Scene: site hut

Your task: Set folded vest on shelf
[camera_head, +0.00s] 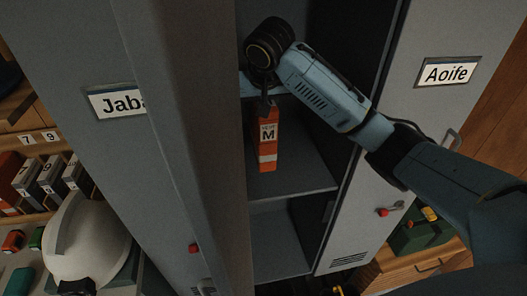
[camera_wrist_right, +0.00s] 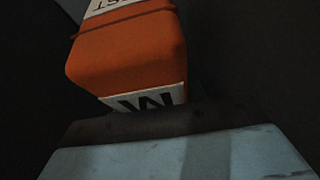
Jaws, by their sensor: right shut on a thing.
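The folded vest (camera_head: 267,152) is an orange block with pale bands and a white label reading M. It stands upright inside the open locker, above the middle shelf (camera_head: 302,174). I cannot tell whether its lower end touches the shelf. My right gripper (camera_head: 266,106) reaches in from the right and is shut on the vest's upper end. In the right wrist view the vest (camera_wrist_right: 130,55) fills the upper middle, its M label partly hidden at the lower edge. My left gripper is not in view.
Locker doors labelled Jaba… (camera_head: 116,102) and Aoife (camera_head: 446,72) flank the opening. Shelf room is free right of the vest, and the lower compartment (camera_head: 278,245) looks empty. A white helmet (camera_head: 88,240) sits at lower left. A green box (camera_head: 422,236) stands at lower right.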

